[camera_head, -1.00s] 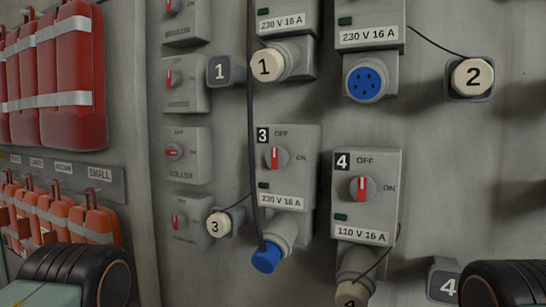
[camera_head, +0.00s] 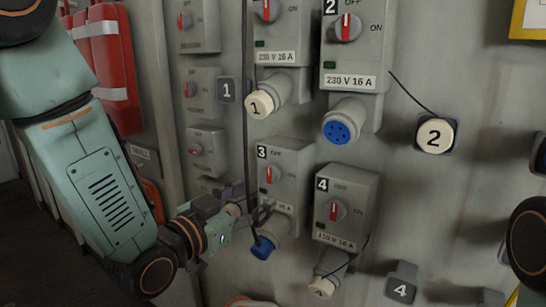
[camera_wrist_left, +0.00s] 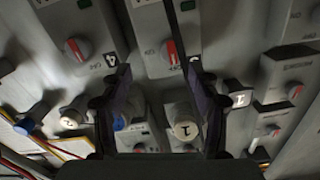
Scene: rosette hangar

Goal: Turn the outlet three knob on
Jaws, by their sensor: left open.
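The grey outlet three box (camera_head: 290,160) is on the wall in the middle of the head view. Its knob (camera_head: 272,174) has a red pointer standing upright, toward OFF. My left gripper (camera_head: 262,208) is open and empty in front of this box, just below and left of the knob. In the left wrist view, which looks upside down, the knob (camera_wrist_left: 170,50) lies between the two spread fingers (camera_wrist_left: 158,65), beyond them and apart from them. My right gripper is out of view.
The outlet four box (camera_head: 362,208), with its own knob (camera_head: 337,211), stands close on the right. A dark cable (camera_head: 246,120) hangs down just left of outlet three. Outlets one (camera_head: 287,50) and two (camera_head: 368,50) are above. Small switch boxes (camera_head: 200,95) are to the left.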

